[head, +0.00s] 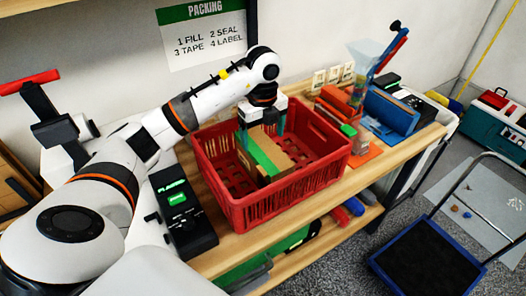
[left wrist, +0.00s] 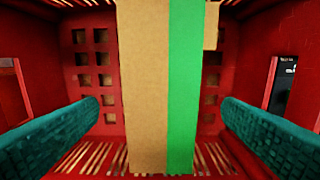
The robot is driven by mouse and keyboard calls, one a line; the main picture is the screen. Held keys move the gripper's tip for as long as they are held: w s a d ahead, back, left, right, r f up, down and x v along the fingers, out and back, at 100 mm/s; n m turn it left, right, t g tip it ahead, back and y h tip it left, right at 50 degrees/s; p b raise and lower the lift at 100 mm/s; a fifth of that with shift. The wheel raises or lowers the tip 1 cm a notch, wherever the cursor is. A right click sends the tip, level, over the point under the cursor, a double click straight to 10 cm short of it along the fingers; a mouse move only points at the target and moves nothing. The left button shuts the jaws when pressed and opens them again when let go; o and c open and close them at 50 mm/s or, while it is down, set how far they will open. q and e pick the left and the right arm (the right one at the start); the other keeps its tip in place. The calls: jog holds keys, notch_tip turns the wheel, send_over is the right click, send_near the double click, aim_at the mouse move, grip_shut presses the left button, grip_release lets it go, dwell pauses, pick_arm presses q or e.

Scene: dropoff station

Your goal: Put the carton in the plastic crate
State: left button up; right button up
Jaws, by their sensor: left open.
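The carton (head: 270,147) is brown cardboard with a green stripe. It is inside the red plastic crate (head: 252,214), with its top near the rim. My left gripper (head: 262,128) is over the crate, pointing down, with its teal fingers apart at the carton. In the left wrist view the carton (left wrist: 145,90) passes between the open fingers (left wrist: 160,112), with a gap on each side. The crate's slotted red wall (left wrist: 82,62) shows behind it. The carton's bottom is hidden in the head view. My right gripper is not in view.
The crate stands on a wooden bench (head: 221,258). A black device with a green screen (head: 182,215) is close on its left. A blue cart (head: 425,258) is on the floor at right.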

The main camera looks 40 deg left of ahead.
pick_arm(q)
jog(key=shift+r, duration=1.3)
